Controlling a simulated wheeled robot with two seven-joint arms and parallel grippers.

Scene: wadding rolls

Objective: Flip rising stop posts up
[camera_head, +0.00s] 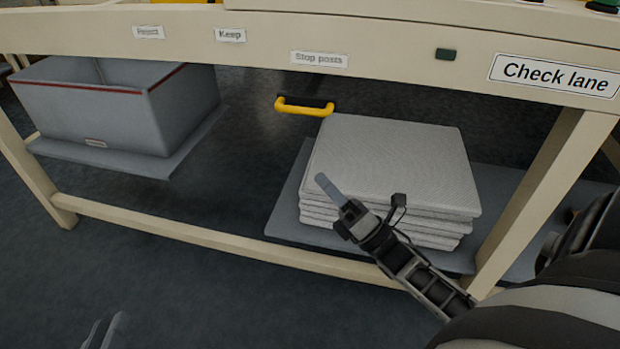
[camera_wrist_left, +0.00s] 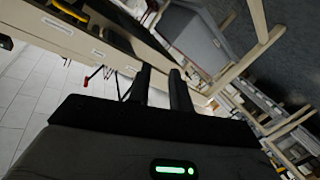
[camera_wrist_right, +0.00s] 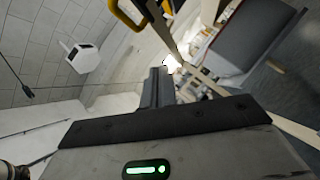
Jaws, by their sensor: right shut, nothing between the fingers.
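A yellow handle (camera_head: 304,107) hangs under the front rail of the bench, below the "Stop posts" label (camera_head: 319,59). A yellow loop that looks like this handle shows at the top of the right wrist view (camera_wrist_right: 128,20). No stop posts can be made out in these frames. My right gripper (camera_head: 327,186) is shut and empty, below and slightly right of the handle and apart from it, in front of the stacked pads. In the right wrist view its fingers (camera_wrist_right: 157,88) are together. My left gripper (camera_head: 104,330) barely shows at the bottom left; its fingers (camera_wrist_left: 160,88) stand apart with nothing between them.
The front rail also bears "Reject" (camera_head: 149,32) and "Keep" (camera_head: 230,35) labels and a "Check lane" sign (camera_head: 554,75). A grey bin (camera_head: 95,115) with a red-lined rim and a stack of grey pads (camera_head: 390,160) sit under the bench. Floor at front left is clear.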

